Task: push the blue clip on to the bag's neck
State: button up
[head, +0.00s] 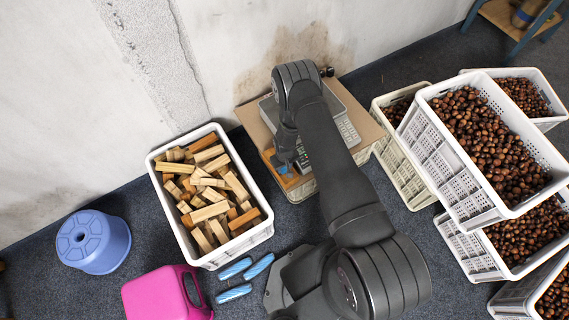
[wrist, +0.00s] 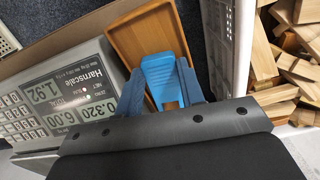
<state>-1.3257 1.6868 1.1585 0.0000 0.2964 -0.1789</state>
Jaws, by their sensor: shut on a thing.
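In the wrist view the blue clip (wrist: 165,78) sits between the two fingers of my gripper (wrist: 160,80), which is shut on it. The clip points away from me, over a shallow wooden tray (wrist: 130,42). I cannot tell whether the clip touches the tray. In the head view my gripper (head: 286,160) is above the wooden tray (head: 294,181), beside the scale (head: 347,128); my arm partly covers this area. No bag or bag neck can be made out in either view.
The scale (wrist: 60,95) is close on the left in the wrist view. A white crate of wood blocks (head: 158,160) stands left of the tray. Crates of chestnuts (head: 440,150) stand at the right. A blue stool (head: 92,240), a pink container (head: 155,292) and blue-and-white objects (head: 235,268) are on the floor.

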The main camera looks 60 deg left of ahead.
jog(key=shift+r, duration=3.5)
jog(key=shift+w, duration=0.15)
jog(key=w+a+r+m, duration=0.1)
jog(key=w+r, duration=0.5)
jog(key=w, duration=0.4)
jog(key=w+a+r+m, duration=0.1)
jog(key=w+r, duration=0.6)
jog(key=w, duration=0.3)
jog(key=w+a+f, duration=0.1)
jog(key=a+f, duration=0.2)
jog(key=a, duration=0.5)
jog(key=shift+w+a, duration=0.25)
jog(key=shift+w, duration=0.15)
jog(key=o, duration=0.9)
